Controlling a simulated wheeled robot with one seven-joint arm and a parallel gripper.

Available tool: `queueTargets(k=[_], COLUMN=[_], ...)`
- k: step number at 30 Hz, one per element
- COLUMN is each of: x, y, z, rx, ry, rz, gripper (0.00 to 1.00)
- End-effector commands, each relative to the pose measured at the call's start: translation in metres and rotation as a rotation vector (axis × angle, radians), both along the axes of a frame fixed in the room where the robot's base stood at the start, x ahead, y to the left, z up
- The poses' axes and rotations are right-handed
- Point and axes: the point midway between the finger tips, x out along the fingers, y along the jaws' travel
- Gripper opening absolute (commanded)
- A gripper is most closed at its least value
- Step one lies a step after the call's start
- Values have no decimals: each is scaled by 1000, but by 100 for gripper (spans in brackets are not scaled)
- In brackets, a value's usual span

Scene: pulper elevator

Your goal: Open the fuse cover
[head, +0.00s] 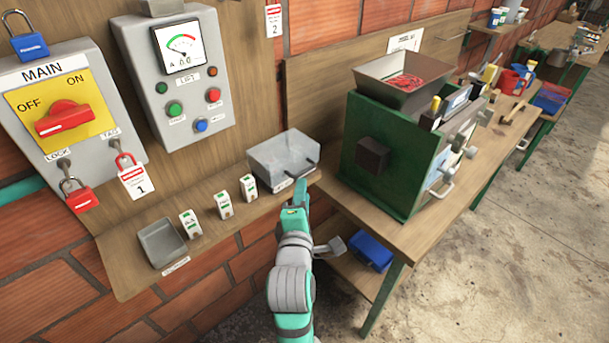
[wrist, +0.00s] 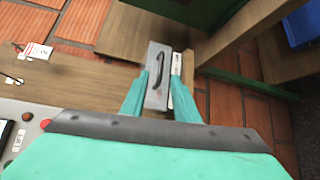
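The fuse cover (head: 275,157) is a pale grey, see-through box on the wooden shelf, left of the green machine. It looks closed. A dark handle (head: 306,172) is at its front right. In the wrist view the cover (wrist: 155,98) lies between and beyond my fingertips, with its black curved handle (wrist: 175,67) ahead of them. My gripper (head: 300,192) is just in front of the cover in the head view. In the wrist view my gripper (wrist: 161,88) has its two teal fingers apart with nothing clearly held. I cannot tell whether a finger touches the cover.
Several white-and-green fuses (head: 224,204) stand on the shelf left of the cover, beside a grey tray (head: 161,243). The green machine (head: 375,165) on its bench stands close on the right. A meter panel (head: 178,80) and main switch box (head: 60,110) hang behind.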

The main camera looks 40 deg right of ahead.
Motion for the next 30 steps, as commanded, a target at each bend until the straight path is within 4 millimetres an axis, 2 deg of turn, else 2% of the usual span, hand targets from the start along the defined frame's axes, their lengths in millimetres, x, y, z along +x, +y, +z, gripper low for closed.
queueTargets(k=[6, 15, 28, 30], x=[31, 58, 65, 64], y=[-25, -54, -59, -59], z=[-6, -11, -13, -13], rx=[2, 2, 2, 2], ry=[-1, -2, -1, -1], rz=[3, -3, -3, -3], gripper=[28, 28, 28, 11])
